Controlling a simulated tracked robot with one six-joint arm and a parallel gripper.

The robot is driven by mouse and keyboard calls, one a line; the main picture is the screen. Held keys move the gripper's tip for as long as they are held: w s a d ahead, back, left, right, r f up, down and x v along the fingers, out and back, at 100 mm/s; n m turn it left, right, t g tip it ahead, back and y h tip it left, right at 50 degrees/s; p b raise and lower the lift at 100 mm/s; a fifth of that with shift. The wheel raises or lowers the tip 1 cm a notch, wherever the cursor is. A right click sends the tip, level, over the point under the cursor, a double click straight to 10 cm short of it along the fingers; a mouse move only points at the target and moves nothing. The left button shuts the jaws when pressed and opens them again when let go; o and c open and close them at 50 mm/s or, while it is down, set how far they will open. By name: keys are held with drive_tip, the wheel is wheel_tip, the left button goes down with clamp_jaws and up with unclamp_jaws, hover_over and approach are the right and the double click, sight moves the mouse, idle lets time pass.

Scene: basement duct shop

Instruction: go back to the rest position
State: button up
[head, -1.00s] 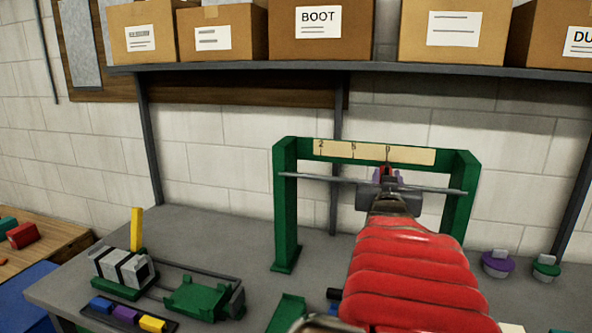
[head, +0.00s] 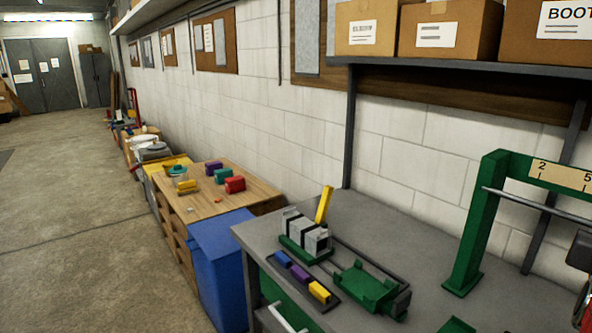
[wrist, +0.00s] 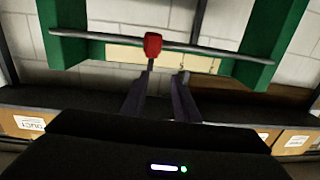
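My gripper (wrist: 167,75) shows in the wrist view with its two dark purple fingers apart and a clear gap between them. A grey rod (wrist: 220,48) crosses a green frame (wrist: 262,50) just beyond the fingertips. A red piece (wrist: 152,44) is at the rod, close to the left fingertip; whether they touch is unclear. In the head view the green frame (head: 478,222) stands on the bench at the right, with a numbered strip (head: 562,176). Only a sliver of my arm shows at the right edge there; the gripper itself is outside that view.
The grey bench (head: 425,238) holds a green cradle (head: 365,287), a grey block (head: 304,232) with dark bands and a tray (head: 294,274) of coloured blocks. A blue bin (head: 220,260) and wooden table (head: 240,193) stand left. Boxes (head: 450,28) fill the shelf. The floor (head: 75,190) is open.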

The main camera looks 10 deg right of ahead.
drive_tip(key=w+a+f+n+t+y, duration=0.2)
drive_tip(key=w+a+y, duration=0.2)
drive_tip(key=w+a, duration=0.65)
drive_tip(key=w+a+f+n+y, duration=0.2)
drive_tip(key=w+a, duration=0.1)
drive_tip(key=a, duration=0.3)
drive_tip(key=w+a+f+n+y, duration=0.1)
drive_tip(key=w+a+f+y, duration=0.2)
drive_tip(key=a, duration=0.3)
drive_tip(key=s+a+f+n+g+y, duration=0.2)
drive_tip(key=s+a+f, duration=0.2)
drive_tip(key=a, duration=0.4)
drive_tip(key=s+a+f+n+g+y, duration=0.1)
drive_tip(key=s+a+f+n+y, duration=0.1)
drive_tip(key=s+a+f, duration=0.2)
drive_tip(key=s+a+f+n+g+y, duration=0.2)
drive_tip(key=s+a, duration=0.6)
drive_tip(key=a, duration=0.5)
wheel_tip(320, 180, down, 2)
drive_tip(key=shift+s+f+n+g, duration=0.25)
drive_tip(key=shift+s+n+g, duration=0.1)
drive_tip(key=shift+n, duration=0.15)
